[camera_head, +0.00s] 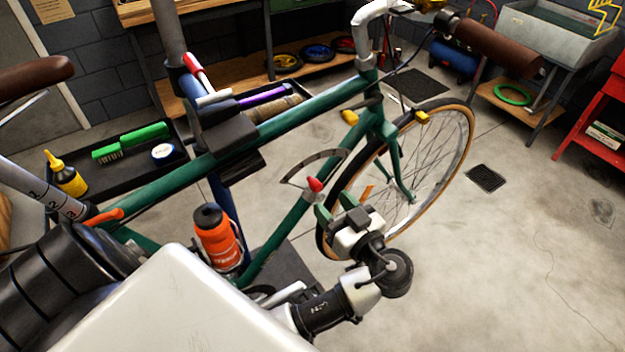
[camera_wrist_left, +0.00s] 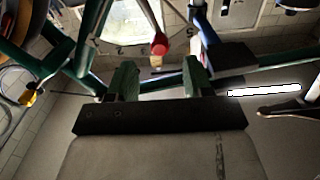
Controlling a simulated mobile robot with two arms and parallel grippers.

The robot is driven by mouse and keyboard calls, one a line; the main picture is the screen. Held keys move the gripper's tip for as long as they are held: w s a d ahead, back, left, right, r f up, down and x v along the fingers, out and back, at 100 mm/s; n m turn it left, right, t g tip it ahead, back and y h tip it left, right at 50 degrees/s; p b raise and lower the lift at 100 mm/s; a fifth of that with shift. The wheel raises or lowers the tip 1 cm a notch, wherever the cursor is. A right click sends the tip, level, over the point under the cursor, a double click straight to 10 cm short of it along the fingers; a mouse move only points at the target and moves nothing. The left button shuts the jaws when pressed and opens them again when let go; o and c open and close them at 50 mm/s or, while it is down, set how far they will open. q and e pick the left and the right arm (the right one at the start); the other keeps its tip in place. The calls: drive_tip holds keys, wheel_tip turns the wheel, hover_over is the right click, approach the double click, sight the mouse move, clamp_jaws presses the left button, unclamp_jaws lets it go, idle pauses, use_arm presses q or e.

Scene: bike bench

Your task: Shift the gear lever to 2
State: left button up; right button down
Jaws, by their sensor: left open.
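The gear lever (camera_head: 315,185) has a red knob and stands at the green down tube, beside a pale fan-shaped dial plate (camera_head: 297,179). In the left wrist view, the red knob (camera_wrist_left: 159,45) shows just beyond the fingertips, between them in the picture. The dial plate (camera_wrist_left: 122,30) lies behind it with small marks, one looking like a 2; I cannot read the lever's setting for sure. My left gripper (camera_head: 333,201) is open, its two green fingers close to the knob. It also shows in the left wrist view (camera_wrist_left: 160,70). Contact with the knob is not visible. My right gripper is not in view.
The green bike frame (camera_head: 310,103) crosses above the lever, and the front wheel (camera_head: 440,155) is close behind my gripper. An orange bottle (camera_head: 216,238) sits on the frame to the left. A black tray (camera_head: 110,180) holds brushes and a yellow bottle (camera_head: 66,178).

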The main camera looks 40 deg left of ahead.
sight(319, 190)
use_arm(q)
drive_tip(key=p+x, duration=0.1)
drive_tip(key=x, duration=0.7)
drive_tip(key=shift+p, duration=0.35)
drive_tip(key=shift+c, duration=0.2)
